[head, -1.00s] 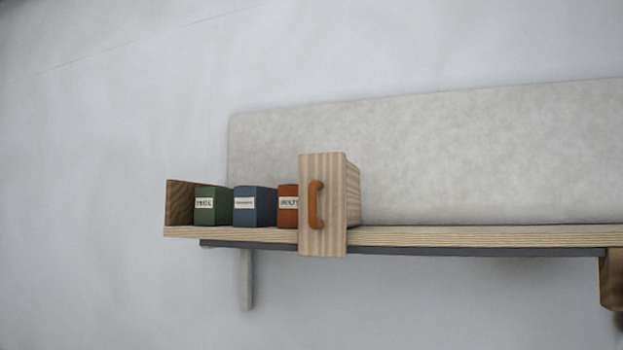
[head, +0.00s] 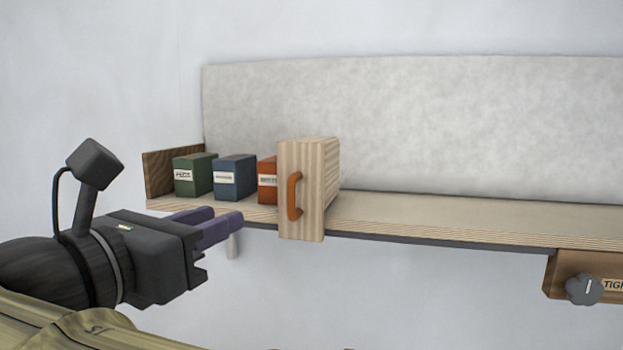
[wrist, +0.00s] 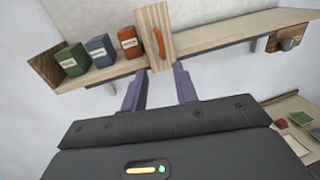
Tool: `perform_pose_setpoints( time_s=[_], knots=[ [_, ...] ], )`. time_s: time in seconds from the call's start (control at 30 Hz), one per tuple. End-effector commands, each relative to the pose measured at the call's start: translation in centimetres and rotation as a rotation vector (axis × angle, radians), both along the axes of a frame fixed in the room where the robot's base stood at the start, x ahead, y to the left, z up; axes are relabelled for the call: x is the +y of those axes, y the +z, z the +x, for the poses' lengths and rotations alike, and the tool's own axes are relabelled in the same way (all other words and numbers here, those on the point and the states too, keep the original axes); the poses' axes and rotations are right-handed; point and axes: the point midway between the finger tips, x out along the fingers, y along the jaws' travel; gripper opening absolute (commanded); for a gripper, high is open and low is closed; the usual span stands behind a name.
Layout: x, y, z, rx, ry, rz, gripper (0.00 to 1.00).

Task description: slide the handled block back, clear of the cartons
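The handled block (head: 313,205) is pale striped wood with an orange handle (head: 294,197) on its front face. It stands on the shelf (head: 430,222), its front overhanging the edge. Three cartons stand left of it: green (head: 194,175), blue (head: 235,178) and orange-red (head: 267,181). The block partly hides the orange-red one in the head view; I cannot tell whether they touch. My gripper (head: 226,219) is in front of the shelf, left of the handle. In the wrist view its purple fingers (wrist: 160,76) are apart and empty, with the handle (wrist: 159,42) beyond them.
A wooden end board (head: 172,172) closes the shelf's left end. A grey panel (head: 430,125) stands behind. The shelf is clear right of the block. A bracket with a dark knob (head: 584,289) hangs at right. A lower surface with small items (wrist: 300,118) shows in the wrist view.

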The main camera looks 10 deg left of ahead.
Motion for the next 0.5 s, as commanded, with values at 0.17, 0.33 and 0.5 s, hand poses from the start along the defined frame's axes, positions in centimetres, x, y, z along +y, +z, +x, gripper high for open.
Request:
perform_pose_setpoints(
  time_s=[0.17,0.33,0.5],
  knots=[
    [0.0,-0.1,0.1,-0.001,-0.001,-0.001,0.29],
    [-0.1,-0.1,0.3,0.0,-0.002,-0.001,0.29],
    [-0.6,0.1,1.8,0.0,-0.005,-0.002,0.29]
  ],
)
